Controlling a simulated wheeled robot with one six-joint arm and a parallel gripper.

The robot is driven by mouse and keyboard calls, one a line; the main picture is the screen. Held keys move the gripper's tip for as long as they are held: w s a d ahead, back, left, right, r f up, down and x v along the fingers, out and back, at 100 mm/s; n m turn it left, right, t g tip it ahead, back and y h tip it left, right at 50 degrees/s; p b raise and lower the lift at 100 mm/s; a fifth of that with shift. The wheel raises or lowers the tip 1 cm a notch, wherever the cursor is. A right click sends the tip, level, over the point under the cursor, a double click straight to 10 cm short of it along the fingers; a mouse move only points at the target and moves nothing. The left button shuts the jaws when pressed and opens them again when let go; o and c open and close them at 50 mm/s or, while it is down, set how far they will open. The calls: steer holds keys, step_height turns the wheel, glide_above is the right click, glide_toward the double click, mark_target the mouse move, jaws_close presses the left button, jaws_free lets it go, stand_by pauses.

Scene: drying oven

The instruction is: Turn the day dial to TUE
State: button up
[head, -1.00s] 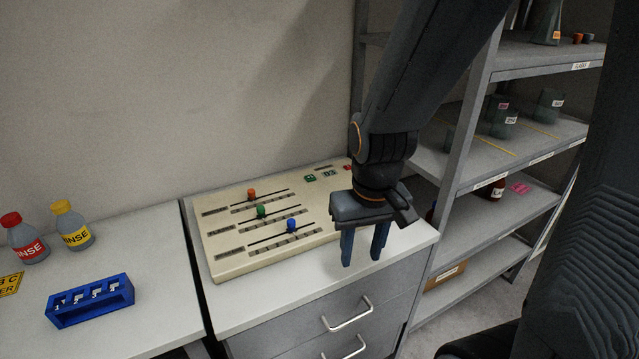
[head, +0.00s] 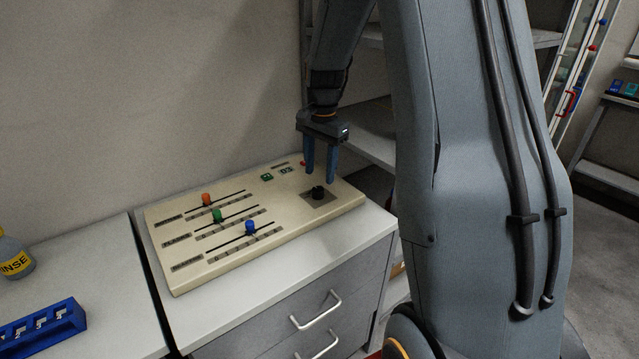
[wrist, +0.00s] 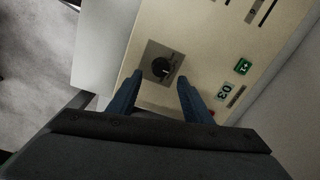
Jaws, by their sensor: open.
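The day dial is a black round knob (head: 318,192) on a dark square plate at the right end of a cream control panel (head: 190,262). My gripper (head: 320,182) is open, pointing down, above and just behind the dial. In the wrist view the two blue fingertips (wrist: 160,76) lie on either side of the dial's near edge, with nothing held. I cannot tell that they touch it.
The panel also carries orange (head: 206,199), green (head: 217,215) and blue (head: 250,227) sliders, a green button (head: 267,177) and a small display (head: 287,171). A blue rack (head: 45,325) and a yellow-labelled bottle (head: 14,256) stand at left. A shelf (head: 370,135) rises behind.

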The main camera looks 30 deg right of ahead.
mark_target(318, 188)
steer(key=shift+w+f+p, duration=0.1)
steer(key=shift+f+p, duration=0.4)
steer(key=shift+f, duration=2.15)
steer(key=c, duration=1.1)
steer(key=shift+o, duration=0.2)
steer(key=shift+w+r+n+p, duration=0.15)
steer(key=shift+n+p, duration=0.3)
steer(key=shift+n, duration=2.35)
steer(key=o, duration=1.1)
steer(key=shift+c, duration=0.2)
